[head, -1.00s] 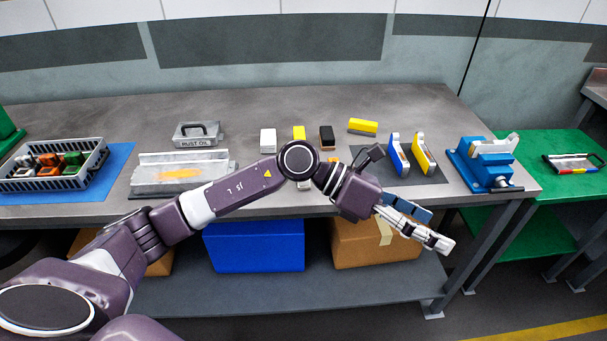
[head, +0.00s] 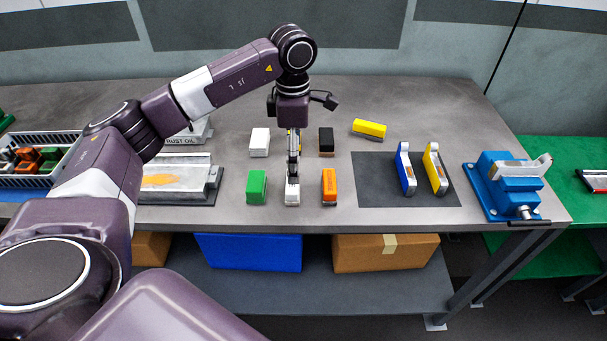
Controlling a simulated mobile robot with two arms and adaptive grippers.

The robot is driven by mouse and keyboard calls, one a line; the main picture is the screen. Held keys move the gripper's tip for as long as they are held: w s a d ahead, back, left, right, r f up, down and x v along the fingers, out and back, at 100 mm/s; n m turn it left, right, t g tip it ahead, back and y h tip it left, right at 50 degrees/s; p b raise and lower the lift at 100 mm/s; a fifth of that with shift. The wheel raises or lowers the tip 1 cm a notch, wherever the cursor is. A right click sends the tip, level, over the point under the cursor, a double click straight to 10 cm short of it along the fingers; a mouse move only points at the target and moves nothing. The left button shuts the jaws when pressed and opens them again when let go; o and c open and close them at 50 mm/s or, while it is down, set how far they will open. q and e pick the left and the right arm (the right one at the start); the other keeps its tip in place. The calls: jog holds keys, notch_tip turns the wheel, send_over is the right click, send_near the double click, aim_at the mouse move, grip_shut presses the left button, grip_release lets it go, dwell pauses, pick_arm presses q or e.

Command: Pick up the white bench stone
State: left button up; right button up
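A white block (head: 259,142) stands on the grey workbench (head: 350,88) in the back row, left of my gripper. A second pale block (head: 292,194), whitish and grey, stands in the front row between a green block (head: 257,186) and an orange block (head: 330,185). My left gripper (head: 293,177) points down, just above or behind the pale front block; I cannot tell whether it touches it. Its fingers show edge-on, so their opening is hidden. A yellow block behind the gripper is mostly hidden. My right gripper is not in view.
A black block (head: 326,140) stands right of the gripper and a yellow block (head: 369,129) lies farther back. A dark mat (head: 380,190) holds blue and yellow tools. A blue vise (head: 505,187) sits at the right; a grey tray (head: 208,190) sits left.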

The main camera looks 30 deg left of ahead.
aim_at(293, 186)
pick_arm(q)
jog(key=s+f+p, duration=0.2)
jog(key=f, duration=0.1)
notch_tip(293, 186, down, 3)
jog(key=shift+w+d+r+p, duration=0.1)
jog(key=shift+w+p, duration=0.05)
jog(key=shift+p, duration=0.3)
jog(key=shift+f, duration=0.5)
jog(key=c, duration=1)
jog(key=shift+c, duration=2.5)
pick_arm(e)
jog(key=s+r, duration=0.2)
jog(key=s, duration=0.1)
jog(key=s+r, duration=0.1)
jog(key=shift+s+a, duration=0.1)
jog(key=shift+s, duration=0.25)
